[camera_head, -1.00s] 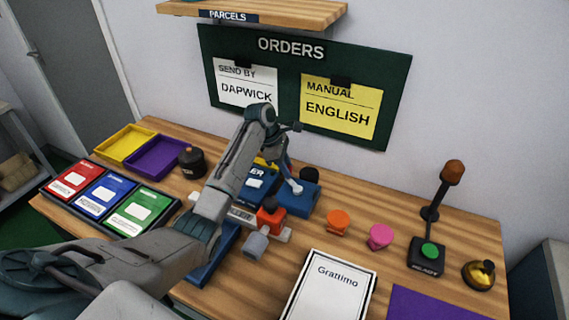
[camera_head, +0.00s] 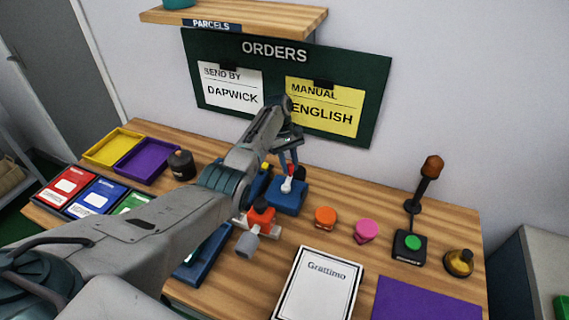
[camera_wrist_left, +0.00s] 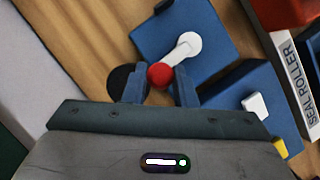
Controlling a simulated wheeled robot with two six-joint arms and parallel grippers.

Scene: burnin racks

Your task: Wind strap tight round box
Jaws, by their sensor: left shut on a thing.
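A blue block (camera_head: 287,199) on the bench carries a white crank with a red ball knob (camera_head: 289,169). In the left wrist view the crank's white arm (camera_wrist_left: 184,47) runs from the blue block (camera_wrist_left: 172,17) to the red knob (camera_wrist_left: 160,75). My left gripper (camera_head: 291,166) is shut on the red knob, with one finger on each side; it also shows in the left wrist view (camera_wrist_left: 160,88). A white panel (camera_head: 318,285) marked "Grattimo" lies at the front. I cannot make out a strap or tell which thing is the box. My right gripper is out of view.
A unit marked "SEAL ROLLER" (camera_wrist_left: 299,90) stands close beside the crank. Orange (camera_head: 325,216) and pink (camera_head: 366,230) knobs, a green button (camera_head: 412,243) and a brass bell (camera_head: 458,262) stand to the right. My left arm hides part of the bench.

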